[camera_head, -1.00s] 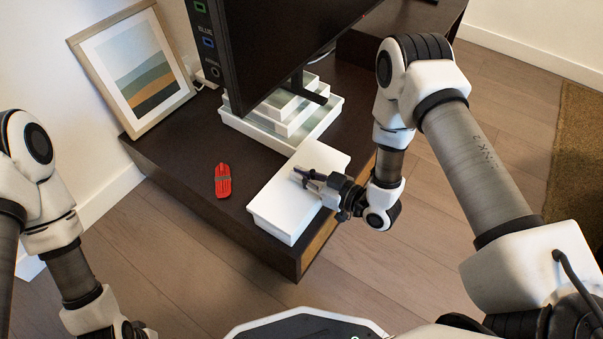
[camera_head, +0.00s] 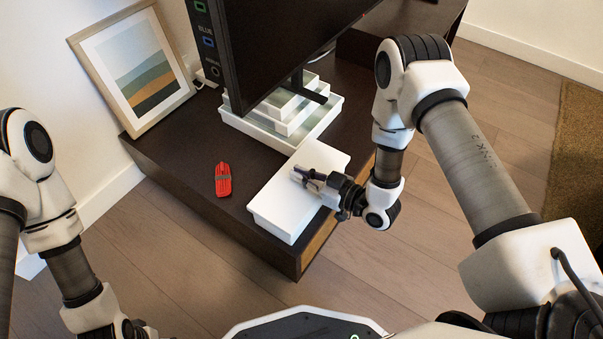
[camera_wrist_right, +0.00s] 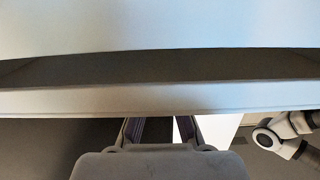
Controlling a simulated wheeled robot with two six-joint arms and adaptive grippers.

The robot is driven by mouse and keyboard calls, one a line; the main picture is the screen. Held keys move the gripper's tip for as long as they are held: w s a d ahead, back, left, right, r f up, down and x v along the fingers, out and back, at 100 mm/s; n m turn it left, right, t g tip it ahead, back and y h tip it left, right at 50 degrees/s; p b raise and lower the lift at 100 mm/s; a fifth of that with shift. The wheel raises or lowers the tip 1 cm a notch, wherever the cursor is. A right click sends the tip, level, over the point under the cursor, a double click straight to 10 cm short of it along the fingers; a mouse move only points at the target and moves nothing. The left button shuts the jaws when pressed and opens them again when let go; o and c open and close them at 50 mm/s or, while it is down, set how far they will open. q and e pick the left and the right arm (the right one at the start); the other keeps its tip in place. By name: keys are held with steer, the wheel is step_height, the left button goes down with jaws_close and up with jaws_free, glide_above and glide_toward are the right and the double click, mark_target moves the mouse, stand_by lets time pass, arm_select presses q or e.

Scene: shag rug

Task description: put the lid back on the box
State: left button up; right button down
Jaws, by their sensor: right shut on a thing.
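The white box (camera_head: 268,228) stands at the front right corner of the dark low table, and its flat white lid (camera_head: 285,200) shows as its top. My right gripper (camera_head: 303,175) reaches in from the right over the lid and is shut on it. I cannot tell whether the lid sits flush on the box. In the right wrist view, a pale surface and a pale strip (camera_wrist_right: 160,101) fill the upper part with a dark band between them. The fingertips are hidden there behind the strip. My left arm shows at the left, its gripper out of frame.
A stepped white stack (camera_head: 320,125) and a black screen (camera_head: 290,40) stand behind. A framed picture (camera_head: 135,68) leans against the wall.

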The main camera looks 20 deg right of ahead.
steer(key=shift+f+b, duration=0.75)
steer(key=shift+f, duration=0.5)
steer(key=c, duration=1.2)
jaws_free()
steer(key=shift+s, duration=0.1)
steer(key=v, duration=1.2)
steer(key=shift+d, duration=0.1)
